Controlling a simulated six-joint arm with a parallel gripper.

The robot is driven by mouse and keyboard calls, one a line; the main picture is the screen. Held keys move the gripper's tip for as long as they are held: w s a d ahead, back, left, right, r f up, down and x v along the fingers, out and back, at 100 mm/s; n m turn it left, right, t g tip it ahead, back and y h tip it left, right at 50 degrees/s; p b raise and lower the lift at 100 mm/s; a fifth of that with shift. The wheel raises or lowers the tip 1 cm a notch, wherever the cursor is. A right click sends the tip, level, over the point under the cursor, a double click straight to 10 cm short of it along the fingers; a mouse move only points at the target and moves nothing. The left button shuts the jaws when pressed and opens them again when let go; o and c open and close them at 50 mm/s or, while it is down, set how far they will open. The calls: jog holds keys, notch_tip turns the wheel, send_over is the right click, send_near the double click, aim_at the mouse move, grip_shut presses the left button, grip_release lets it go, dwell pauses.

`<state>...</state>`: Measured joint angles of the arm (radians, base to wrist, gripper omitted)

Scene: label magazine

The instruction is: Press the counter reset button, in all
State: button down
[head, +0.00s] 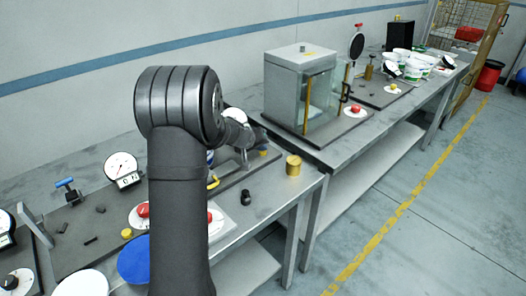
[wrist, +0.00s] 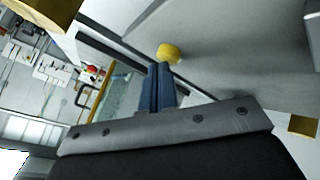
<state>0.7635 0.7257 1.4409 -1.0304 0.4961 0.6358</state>
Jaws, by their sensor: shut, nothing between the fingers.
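I cannot tell for sure which part is the counter reset button. A small yellow knob (wrist: 169,52) shows just beyond my gripper's fingertips in the wrist view. Whether the fingertips touch it is unclear. My gripper (wrist: 159,68) is shut, with its blue fingers together and nothing between them. In the head view my arm hides most of the gripper. A small yellow piece (head: 263,153) lies on the bench just right of the wrist there.
A glass-fronted cabinet (head: 302,85) stands on the bench behind. A brass cylinder (head: 293,165) and a small black knob (head: 246,197) stand near the bench's front edge. Dial gauges (head: 122,168) and a blue-handled clamp (head: 67,188) are at left.

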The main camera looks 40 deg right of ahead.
aim_at(261, 153)
jog(key=shift+f, duration=0.2)
jog(key=shift+r, duration=1)
jog(key=shift+r, duration=2.5)
jog(key=shift+r, duration=1.9)
jog(key=shift+f, duration=0.1)
